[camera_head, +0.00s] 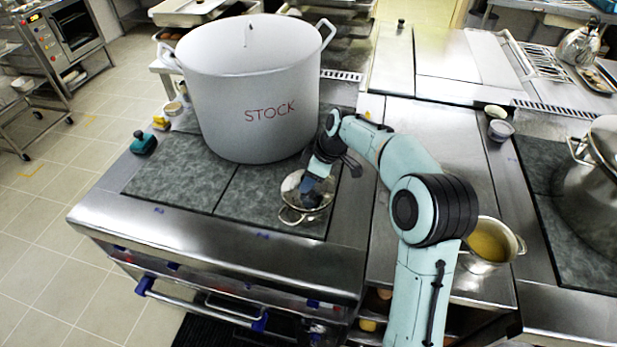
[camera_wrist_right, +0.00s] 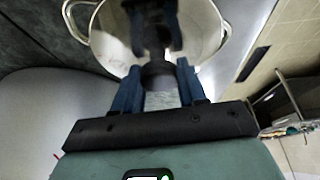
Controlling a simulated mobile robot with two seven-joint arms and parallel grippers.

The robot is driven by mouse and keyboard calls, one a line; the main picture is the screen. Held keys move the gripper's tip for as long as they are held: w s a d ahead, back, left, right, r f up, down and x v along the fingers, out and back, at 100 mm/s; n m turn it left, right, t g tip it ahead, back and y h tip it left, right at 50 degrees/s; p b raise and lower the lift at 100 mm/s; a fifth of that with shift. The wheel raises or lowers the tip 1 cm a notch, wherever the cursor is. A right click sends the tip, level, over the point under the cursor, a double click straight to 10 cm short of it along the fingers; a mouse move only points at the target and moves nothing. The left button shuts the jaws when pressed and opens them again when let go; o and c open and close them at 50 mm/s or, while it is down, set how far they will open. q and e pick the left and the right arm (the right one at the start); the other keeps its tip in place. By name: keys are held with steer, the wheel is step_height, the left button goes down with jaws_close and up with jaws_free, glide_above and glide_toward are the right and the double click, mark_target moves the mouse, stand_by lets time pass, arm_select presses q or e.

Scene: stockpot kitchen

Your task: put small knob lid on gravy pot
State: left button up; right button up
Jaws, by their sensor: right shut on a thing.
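My right gripper (camera_head: 314,190) reaches down at the front right of the stove top. In the wrist view its blue fingers (camera_wrist_right: 158,88) are shut on the dark knob (camera_wrist_right: 158,75) of the small knob lid. The shiny lid (camera_wrist_right: 195,40) mirrors the gripper, and in the head view it shows partly under the fingers (camera_head: 291,184). A small steel two-handled pot (camera_head: 290,216) is directly below the lid. I cannot tell whether the lid touches its rim. The pot's contents are hidden. My left gripper is out of view.
A large stockpot (camera_head: 250,90) marked STOCK stands just behind the small pot. An open pot of yellow-brown liquid (camera_head: 488,243) stands right of my arm. Another steel pot (camera_head: 595,190) is at the far right. The front left stove plate (camera_head: 180,175) is clear.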

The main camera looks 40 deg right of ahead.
steer(key=shift+f, duration=0.4)
stand_by(0.5)
steer(key=o, duration=1.2)
steer(key=shift+r, duration=0.1)
steer(key=v, duration=1.3)
steer(key=shift+d+r, duration=0.1)
